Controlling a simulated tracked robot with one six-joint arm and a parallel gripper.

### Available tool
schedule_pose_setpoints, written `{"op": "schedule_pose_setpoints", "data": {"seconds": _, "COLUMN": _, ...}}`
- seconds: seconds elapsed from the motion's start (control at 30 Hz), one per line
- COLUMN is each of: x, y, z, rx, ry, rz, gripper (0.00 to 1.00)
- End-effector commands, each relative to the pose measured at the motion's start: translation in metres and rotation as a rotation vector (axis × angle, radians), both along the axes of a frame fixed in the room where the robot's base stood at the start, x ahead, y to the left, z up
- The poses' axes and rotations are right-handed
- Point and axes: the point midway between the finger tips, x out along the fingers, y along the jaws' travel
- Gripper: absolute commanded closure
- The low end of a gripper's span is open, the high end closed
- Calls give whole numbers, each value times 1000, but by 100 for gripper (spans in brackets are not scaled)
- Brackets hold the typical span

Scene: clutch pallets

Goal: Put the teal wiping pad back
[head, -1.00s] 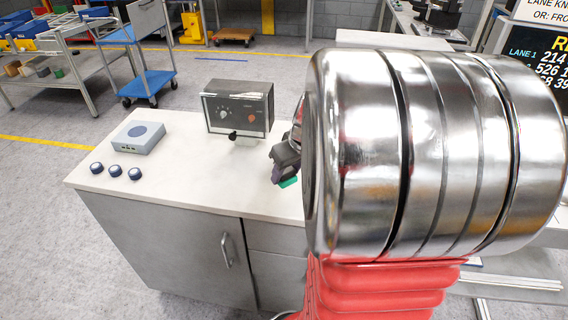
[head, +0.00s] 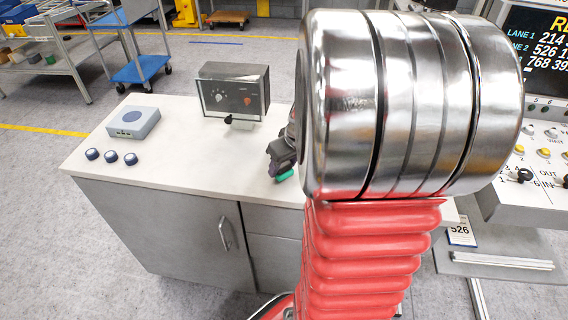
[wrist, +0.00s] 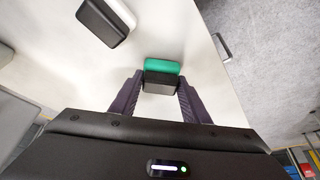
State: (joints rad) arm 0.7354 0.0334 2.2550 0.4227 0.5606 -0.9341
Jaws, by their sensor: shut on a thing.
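The teal wiping pad (wrist: 162,65) has a bright green-teal face and a dark block behind it, seen between the fingers in the wrist view. My gripper (wrist: 160,84) is shut on its dark block. In the head view the gripper (head: 280,162) is low over the right part of the white counter (head: 190,160), with the teal edge (head: 285,175) showing below it. I cannot tell whether the pad touches the counter. A second pad, black and white (wrist: 106,20), lies up and left of the gripper in the wrist view.
A control box (head: 234,90) with knobs stands at the back of the counter. A grey-blue box (head: 134,122) and three dark round knobs (head: 111,157) are on the left. My arm hides the counter's right end. A console (head: 535,150) stands at right.

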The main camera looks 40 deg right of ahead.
Motion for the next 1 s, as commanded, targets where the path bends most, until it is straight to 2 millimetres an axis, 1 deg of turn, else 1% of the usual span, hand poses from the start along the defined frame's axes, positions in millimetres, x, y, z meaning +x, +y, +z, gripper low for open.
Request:
{"op": "schedule_pose_setpoints", "data": {"seconds": 0.67, "x": 1, "y": 1, "z": -9, "rx": 0, "ry": 0, "rz": 2, "gripper": 79}}
{"op": "schedule_pose_setpoints", "data": {"seconds": 0.7, "x": 1, "y": 0, "z": -9, "rx": 0, "ry": -1, "rz": 2, "gripper": 55}}
{"op": "schedule_pose_setpoints", "data": {"seconds": 0.97, "x": 1, "y": 0, "z": -9, "rx": 0, "ry": 0, "rz": 2, "gripper": 37}}
{"op": "schedule_pose_setpoints", "data": {"seconds": 1.0, "x": 1, "y": 1, "z": -9, "rx": 0, "ry": 0, "rz": 2, "gripper": 36}}
